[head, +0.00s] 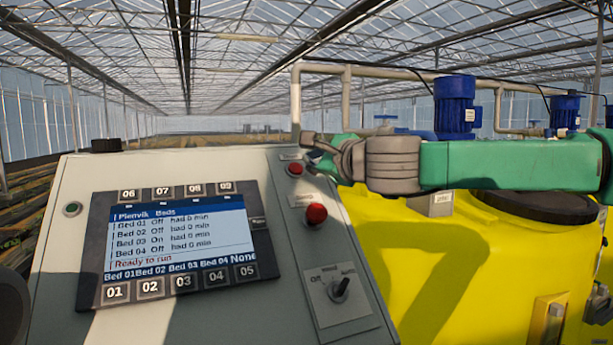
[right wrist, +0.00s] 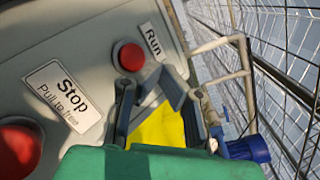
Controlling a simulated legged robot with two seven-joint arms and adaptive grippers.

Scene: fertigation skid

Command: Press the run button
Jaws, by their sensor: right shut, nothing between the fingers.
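The run button (head: 295,169) is a small red round button near the top right of the sloped grey control panel (head: 240,190). In the right wrist view the red run button (right wrist: 130,56) sits beside its white label "Run" (right wrist: 153,42). My right gripper (head: 308,142) comes in from the right on a green arm, with its tips close to the button's upper right. It is shut and empty. In the right wrist view the gripper (right wrist: 150,82) shows just below the button; whether it touches cannot be told. My left gripper is not in view.
A larger red stop button (head: 316,213), labelled "Stop Pull to free" in the wrist view, lies below the run button. A selector switch (head: 340,288) and a screen reading "Ready to run" (head: 180,235) share the panel. Yellow tanks (head: 430,260) and blue motors (head: 455,105) stand right.

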